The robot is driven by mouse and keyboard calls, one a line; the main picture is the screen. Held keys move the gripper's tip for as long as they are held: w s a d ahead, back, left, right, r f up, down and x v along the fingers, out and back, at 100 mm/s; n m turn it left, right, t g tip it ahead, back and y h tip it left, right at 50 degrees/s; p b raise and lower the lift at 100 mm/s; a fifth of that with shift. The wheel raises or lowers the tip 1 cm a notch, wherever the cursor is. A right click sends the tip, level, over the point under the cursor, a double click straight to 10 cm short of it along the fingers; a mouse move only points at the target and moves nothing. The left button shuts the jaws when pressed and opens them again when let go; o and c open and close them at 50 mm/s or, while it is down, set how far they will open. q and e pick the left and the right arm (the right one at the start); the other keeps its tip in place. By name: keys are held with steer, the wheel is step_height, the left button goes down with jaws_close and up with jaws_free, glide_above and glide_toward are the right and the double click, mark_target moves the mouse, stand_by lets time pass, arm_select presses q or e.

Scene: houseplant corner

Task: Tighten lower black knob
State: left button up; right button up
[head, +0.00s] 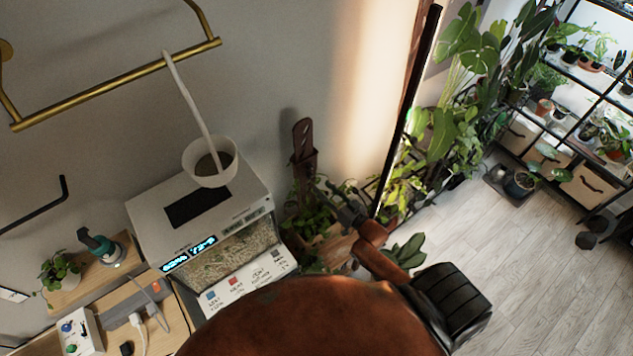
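My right gripper (339,187) is small and dark at the end of my orange-brown arm, in the middle of the head view. Its two fingers look spread apart, with nothing seen between them. It appears in front of a potted plant (318,222), right of the white cabinet; I cannot tell if it touches the leaves. I cannot make out a lower black knob for certain. A small white box (82,338) with coloured knobs sits at the lower left. My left gripper is not in view.
A white cabinet (150,220) with a lit display carries a white pot (212,175). A brass rail (115,88) is on the wall. A wooden shelf (95,285) holds a plant and a teal device (100,246). Plants and black racks stand right; the floor (530,290) there is mostly open.

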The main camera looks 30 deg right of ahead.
steer(key=shift+s+d+r, duration=0.1)
steer(key=shift+s+d, duration=0.1)
steer(key=shift+s, duration=0.95)
steer(key=shift+s+d, duration=0.15)
steer(key=shift+s, duration=0.95)
steer(key=s+f+g+h+b, duration=0.1)
steer(key=s+f+g+b, duration=0.3)
steer(key=f, duration=0.8)
steer(key=s+d+f+g+h+b, duration=0.1)
steer(key=s+f, duration=0.5)
steer(key=f, duration=0.6)
steer(key=s+f+g+h+b, duration=0.1)
steer(key=s+f+g+b, duration=0.3)
steer(key=f, duration=0.8)
steer(key=s+a+f+n+g+b, duration=0.1)
steer(key=s+a+f+g, duration=0.1)
steer(key=s+f, duration=0.5)
steer(key=s+a+f+n+g+b, duration=0.1)
steer(key=s+a+f+g+b, duration=0.1)
steer(key=s+f, duration=0.6)
steer(key=s+a+f+g+b, duration=0.1)
steer(key=s+a+f+g, duration=0.2)
steer(key=s+f, duration=0.5)
steer(key=s, duration=0.9)
steer(key=shift+s+f+n, duration=0.15)
steer(key=shift+f+n, duration=0.1)
steer(key=shift+n, duration=0.15)
